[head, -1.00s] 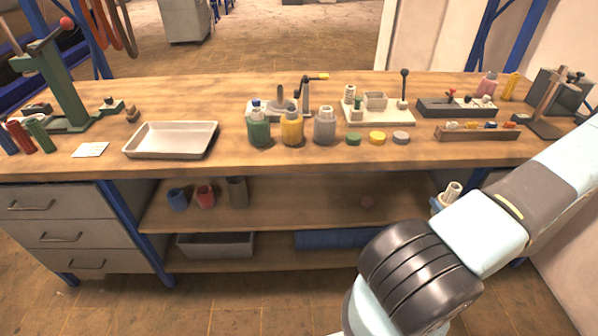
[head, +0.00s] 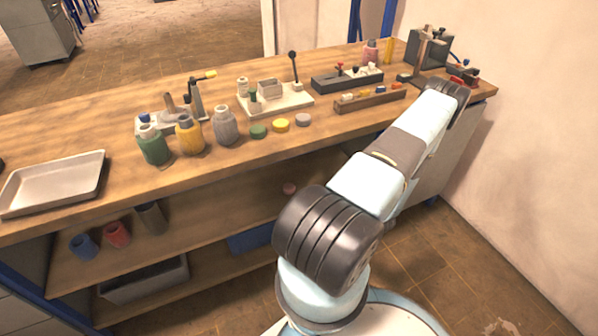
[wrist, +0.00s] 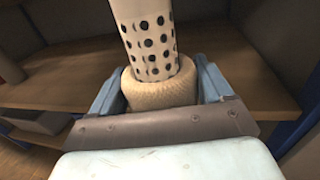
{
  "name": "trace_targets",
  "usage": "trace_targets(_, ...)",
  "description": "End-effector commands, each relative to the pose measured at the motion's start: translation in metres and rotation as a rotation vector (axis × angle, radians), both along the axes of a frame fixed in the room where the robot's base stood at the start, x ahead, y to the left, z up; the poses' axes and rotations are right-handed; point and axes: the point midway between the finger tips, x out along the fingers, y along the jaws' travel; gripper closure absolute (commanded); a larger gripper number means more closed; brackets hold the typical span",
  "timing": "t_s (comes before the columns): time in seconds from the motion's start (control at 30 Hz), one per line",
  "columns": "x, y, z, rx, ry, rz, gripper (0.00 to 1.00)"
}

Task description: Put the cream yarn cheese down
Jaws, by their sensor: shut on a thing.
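The cream yarn cheese (wrist: 160,93) shows in the wrist view: cream yarn wound around a white tube with dark round holes. My gripper (wrist: 161,80) is shut on it, with one blue-grey finger on each side of the yarn. The tube's bare end points away from the gripper, toward the top of the picture. In the head view my gripper and the cheese are hidden behind my arm, by the workbench's front.
The workbench (head: 110,197) carries a pale tray (head: 52,183), green (head: 153,146), yellow (head: 189,135) and grey (head: 225,127) bottles, and several fixtures. Cups and a grey bin (head: 143,281) sit on the shelves below. Bare wood lies between tray and bottles.

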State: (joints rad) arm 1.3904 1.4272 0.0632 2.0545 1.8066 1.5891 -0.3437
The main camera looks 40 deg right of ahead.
Motion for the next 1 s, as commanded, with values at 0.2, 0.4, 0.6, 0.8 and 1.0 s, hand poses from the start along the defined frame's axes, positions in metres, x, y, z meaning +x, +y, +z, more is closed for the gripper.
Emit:
trace_targets(0.2,0.048,-0.002,0.0,-0.002,-0.001,0.001,0.62)
trace_targets(0.4,0.092,-0.004,0.001,-0.001,-0.002,0.001,0.62)
trace_targets(0.6,0.128,-0.006,0.001,-0.001,-0.002,-0.001,0.62)
trace_targets(0.8,0.142,-0.007,0.0,0.0,0.0,-0.002,0.62)
trace_targets(1.0,0.152,-0.007,0.0,-0.001,-0.001,-0.001,0.62)
